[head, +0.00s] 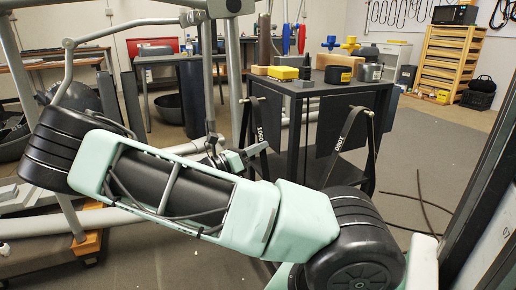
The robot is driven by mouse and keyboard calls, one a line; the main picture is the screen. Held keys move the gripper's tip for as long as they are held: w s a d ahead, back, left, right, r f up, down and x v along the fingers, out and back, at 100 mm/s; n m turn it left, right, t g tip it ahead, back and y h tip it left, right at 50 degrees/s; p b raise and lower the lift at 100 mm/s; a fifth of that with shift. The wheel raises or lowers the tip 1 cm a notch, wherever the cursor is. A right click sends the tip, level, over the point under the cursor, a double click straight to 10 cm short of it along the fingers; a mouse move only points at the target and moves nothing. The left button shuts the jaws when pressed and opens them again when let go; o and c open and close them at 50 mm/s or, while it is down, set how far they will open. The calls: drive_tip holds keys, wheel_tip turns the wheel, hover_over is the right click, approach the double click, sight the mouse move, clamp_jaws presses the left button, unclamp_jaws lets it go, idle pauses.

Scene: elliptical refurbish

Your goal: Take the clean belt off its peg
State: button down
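Two black belts with pale lettering hang on the near side of a black cart (310,92). The left belt (260,128) hangs near the cart's left corner, and the right belt (349,130) hangs near its right corner. The lettering is too small to read surely, and I cannot tell which belt is clean. What looks like my gripper (256,149) is small, beyond my mint-green arm, close to the lower part of the left belt. I cannot tell whether it touches the belt or whether its fingers are open.
The cart top holds a yellow block (283,72), a black tin (338,74) and other items. A grey tubular exercise machine (68,75) fills the left side. Dark cables (421,195) lie on the floor right of the cart. Open floor (440,140) lies beyond them. A dark frame edge stands far right.

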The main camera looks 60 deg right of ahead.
drive_tip(key=shift+r, duration=0.1)
drive_tip(key=shift+r+p, duration=1.2)
drive_tip(key=shift+p, duration=0.5)
drive_tip(key=shift+w+a, duration=0.1)
drive_tip(key=r+p+v, duration=0.1)
drive_tip(key=p+v, duration=0.1)
drive_tip(key=v, duration=0.5)
drive_tip(key=w+r+p+v, duration=0.1)
drive_tip(key=r+p+v, duration=0.1)
drive_tip(key=v, duration=0.5)
drive_tip(key=shift+w+a+p, duration=0.2)
drive_tip(key=shift+a+p, duration=0.05)
drive_tip(key=shift+p, duration=0.3)
